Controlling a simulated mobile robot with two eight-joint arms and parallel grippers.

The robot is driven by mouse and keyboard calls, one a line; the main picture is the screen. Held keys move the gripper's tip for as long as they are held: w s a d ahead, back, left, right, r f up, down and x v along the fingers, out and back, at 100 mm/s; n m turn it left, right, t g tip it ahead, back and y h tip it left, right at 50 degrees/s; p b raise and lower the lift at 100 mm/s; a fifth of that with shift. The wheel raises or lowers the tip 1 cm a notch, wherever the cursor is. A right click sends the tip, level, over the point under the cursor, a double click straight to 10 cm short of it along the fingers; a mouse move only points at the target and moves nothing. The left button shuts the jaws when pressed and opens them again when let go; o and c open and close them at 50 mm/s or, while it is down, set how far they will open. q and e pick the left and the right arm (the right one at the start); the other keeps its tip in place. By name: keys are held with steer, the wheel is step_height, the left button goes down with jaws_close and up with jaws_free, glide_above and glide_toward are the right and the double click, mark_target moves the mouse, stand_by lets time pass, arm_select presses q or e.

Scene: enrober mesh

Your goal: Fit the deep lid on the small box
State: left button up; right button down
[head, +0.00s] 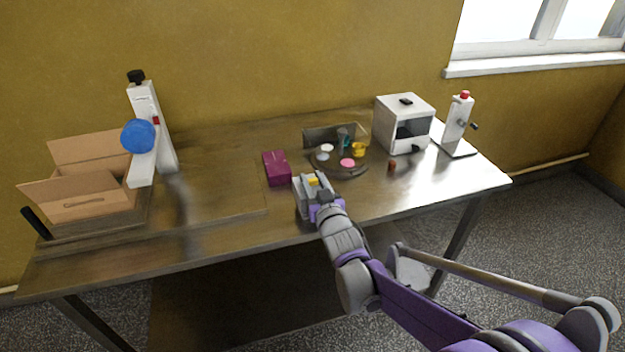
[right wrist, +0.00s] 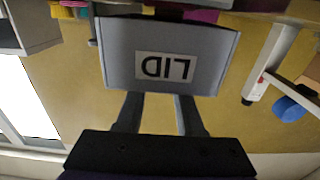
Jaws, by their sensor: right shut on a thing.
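A grey lid (right wrist: 170,50) marked "LID" is between the fingers of my right gripper (right wrist: 160,98) in the right wrist view, its label upside down. In the head view my right gripper (head: 319,197) is shut on this lid (head: 304,200) near the table's front edge. A small yellow patch (head: 312,180) shows at the lid; I cannot tell what it belongs to. A magenta box (head: 277,168) sits on the table behind and left of the lid, apart from it in the picture. I cannot tell for sure whether it is the small box. My left gripper is out of view.
A dark round tray (head: 340,169) with several small coloured pieces stands behind the gripper. A white cabinet (head: 404,122) and a white stand (head: 457,120) are at the right. An open cardboard box (head: 90,205) and a press with a blue ball (head: 138,135) are at the left.

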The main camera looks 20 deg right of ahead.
steer(key=shift+f+b, duration=1.2)
steer(key=shift+f, duration=0.45)
stand_by(0.5)
steer(key=shift+c, duration=2.3)
jaws_free()
steer(key=s, duration=1.1)
steer(key=shift+d, duration=0.2)
steer(key=shift+r, duration=0.1)
steer(key=s+f+g+p, duration=0.2)
steer(key=s+g+p, duration=0.8)
steer(key=s, duration=1.4)
steer(key=g, duration=0.2)
steer(key=shift+g+h+p, duration=0.3)
steer(key=shift+p, duration=0.1)
